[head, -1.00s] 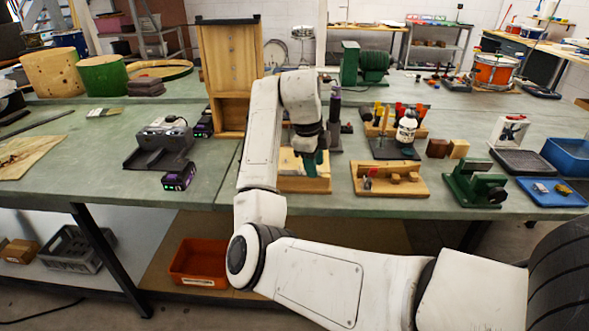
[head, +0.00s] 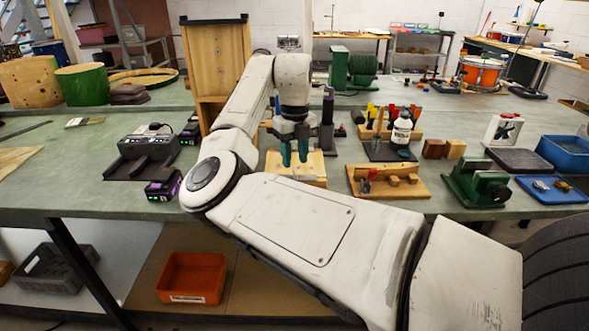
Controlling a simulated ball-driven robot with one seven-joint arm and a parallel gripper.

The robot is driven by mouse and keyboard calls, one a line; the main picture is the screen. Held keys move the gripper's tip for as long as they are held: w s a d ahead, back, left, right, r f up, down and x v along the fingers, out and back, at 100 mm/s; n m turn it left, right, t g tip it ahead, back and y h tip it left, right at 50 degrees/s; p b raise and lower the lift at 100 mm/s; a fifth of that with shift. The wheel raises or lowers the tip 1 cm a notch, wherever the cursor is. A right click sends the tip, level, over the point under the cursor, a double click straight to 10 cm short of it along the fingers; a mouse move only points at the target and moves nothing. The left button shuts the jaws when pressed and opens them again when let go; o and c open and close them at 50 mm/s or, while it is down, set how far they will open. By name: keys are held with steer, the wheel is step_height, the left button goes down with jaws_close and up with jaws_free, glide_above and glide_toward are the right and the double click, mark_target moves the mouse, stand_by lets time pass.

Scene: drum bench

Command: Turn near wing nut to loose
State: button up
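My gripper (head: 294,160) points down over a light wooden block (head: 312,176) near the front middle of the bench. Its two teal fingers stand apart with a gap between them, and I see nothing held in the gap. The fingertips are at or just above the block; I cannot tell whether they touch it. I cannot make out any wing nut: it is too small or hidden behind the fingers.
A wooden fixture (head: 407,187) with a red-topped part is to the right, then a green vise (head: 474,182). A black charger (head: 148,150) and a battery (head: 163,187) stand left.

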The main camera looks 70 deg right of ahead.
mark_target(295, 175)
steer(key=shift+f, duration=2.05)
jaws_close()
